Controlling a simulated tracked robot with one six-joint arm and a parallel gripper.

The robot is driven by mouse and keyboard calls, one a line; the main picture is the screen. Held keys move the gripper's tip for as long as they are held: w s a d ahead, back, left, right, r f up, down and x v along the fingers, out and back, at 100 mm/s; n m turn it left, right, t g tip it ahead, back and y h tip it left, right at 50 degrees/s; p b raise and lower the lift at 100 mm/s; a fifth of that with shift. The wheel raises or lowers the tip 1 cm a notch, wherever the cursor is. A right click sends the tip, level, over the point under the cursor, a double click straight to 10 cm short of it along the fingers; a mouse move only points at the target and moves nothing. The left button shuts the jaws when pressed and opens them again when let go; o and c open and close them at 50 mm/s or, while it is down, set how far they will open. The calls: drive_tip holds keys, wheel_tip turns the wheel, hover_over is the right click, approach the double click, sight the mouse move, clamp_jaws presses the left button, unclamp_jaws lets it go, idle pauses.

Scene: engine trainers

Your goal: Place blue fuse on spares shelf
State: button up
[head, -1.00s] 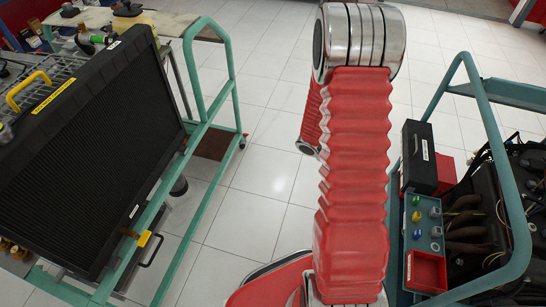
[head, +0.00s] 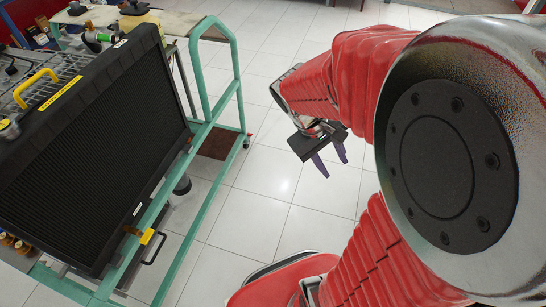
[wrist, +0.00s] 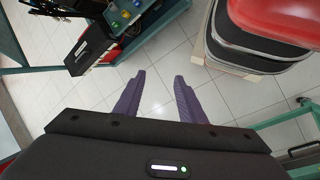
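My gripper (head: 334,169) hangs over the white tiled floor in the head view. In the wrist view its two purple fingers (wrist: 159,75) are spread apart with only floor between them, so it is open and empty. A green panel (wrist: 128,27) with small coloured pieces shows at the top of the wrist view, beyond the fingers. A small blue piece (wrist: 137,3) at its far edge may be the blue fuse, but it is too small to be sure. My arm hides this panel in the head view. I cannot pick out the spares shelf.
A black radiator (head: 90,150) stands on a green-framed cart (head: 222,100) at the left. A dark box (wrist: 90,48) sits beside the green panel. Open tiled floor (head: 265,185) lies between the cart and my arm.

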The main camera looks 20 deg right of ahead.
drive_tip(key=s+a+r+t+y, duration=0.1)
drive_tip(key=a+r+t+y, duration=0.1)
drive_tip(key=a+r, duration=0.4)
drive_tip(key=s+a+r+m+t+y, duration=0.1)
drive_tip(key=a+r+t, duration=0.4)
drive_tip(key=a, duration=0.6)
drive_tip(key=shift+r+y, duration=0.5)
drive_tip(key=shift+y, duration=0.4)
